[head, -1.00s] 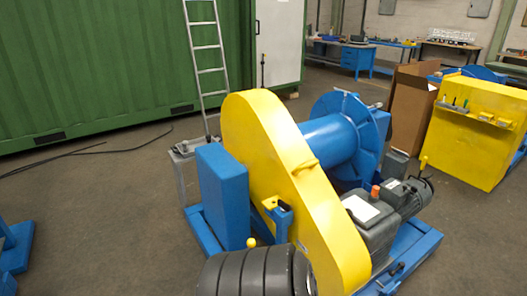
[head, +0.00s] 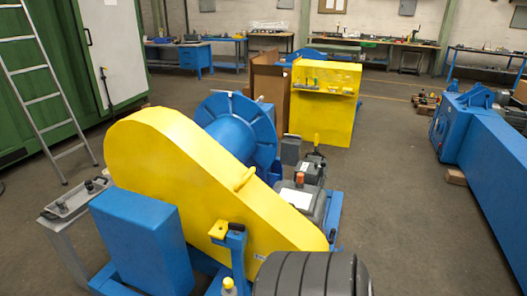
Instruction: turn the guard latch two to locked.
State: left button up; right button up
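The yellow chain guard (head: 165,165) stands at the left centre of the head view, long and rounded, sloping down to the right. A small yellow handle-like piece (head: 245,178) sticks out from its upper edge. A blue post (head: 237,255) at its near side carries a yellow block (head: 219,230) with a dark knob beside it. A yellow-tipped piece (head: 228,284) shows at the bottom edge. I cannot tell which of these is guard latch two, nor how it is turned. Neither of my grippers is in view.
A blue box (head: 140,240) stands in front of the guard, and a grey stand (head: 72,200) is at its left. A blue flanged drum (head: 238,130) is behind. A yellow cabinet (head: 322,105) stands further back.

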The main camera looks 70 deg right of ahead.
aim_at(237, 228)
jog(key=i+z, duration=0.2)
jog(key=z, duration=0.25)
jog(key=i+z, duration=0.15)
jog(key=z, duration=0.25)
jog(key=i+z, duration=0.2)
jog(key=z, duration=0.25)
jog(key=i+j+z, duration=0.1)
jog(key=z, duration=0.3)
jog(key=i+j+z, duration=0.2)
jog(key=z, duration=0.25)
